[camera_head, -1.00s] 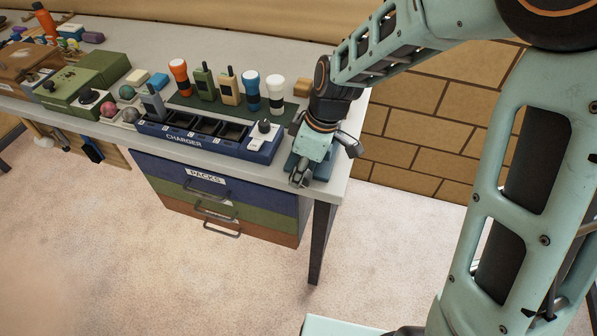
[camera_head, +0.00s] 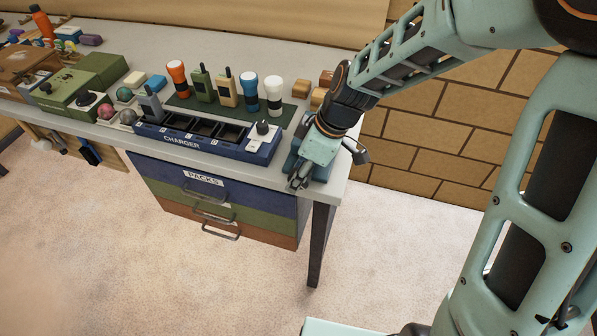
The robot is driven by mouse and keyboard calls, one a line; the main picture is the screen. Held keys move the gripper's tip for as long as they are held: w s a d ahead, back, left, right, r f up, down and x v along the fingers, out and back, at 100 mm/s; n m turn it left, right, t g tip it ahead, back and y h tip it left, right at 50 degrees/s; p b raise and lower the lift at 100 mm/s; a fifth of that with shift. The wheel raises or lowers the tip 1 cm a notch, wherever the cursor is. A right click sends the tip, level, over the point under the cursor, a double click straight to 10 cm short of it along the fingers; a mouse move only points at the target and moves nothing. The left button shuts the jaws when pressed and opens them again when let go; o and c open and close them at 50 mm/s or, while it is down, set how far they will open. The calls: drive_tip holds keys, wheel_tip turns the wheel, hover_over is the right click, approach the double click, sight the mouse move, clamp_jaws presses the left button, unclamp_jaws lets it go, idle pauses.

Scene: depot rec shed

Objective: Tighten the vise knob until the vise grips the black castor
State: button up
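My gripper (camera_head: 299,183) points down over the right front corner of the workbench, by the vise (camera_head: 323,174). Only blue-teal parts of the vise show around and behind the gripper. The fingers are small and dark against the vise, so I cannot tell whether they are open or shut, or whether they touch the knob. The vise knob and the black castor cannot be made out; my gripper and wrist cover most of that spot.
A blue charger rack (camera_head: 207,139) stands just left of my gripper. Behind it, torches and radios stand on a green mat (camera_head: 291,113). Wooden blocks (camera_head: 319,97) lie behind my wrist. The bench edge (camera_head: 333,190) is close on the right, above packs drawers (camera_head: 226,193).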

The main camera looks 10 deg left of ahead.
drive_tip(key=v, duration=1.2)
drive_tip(key=shift+w, duration=0.1)
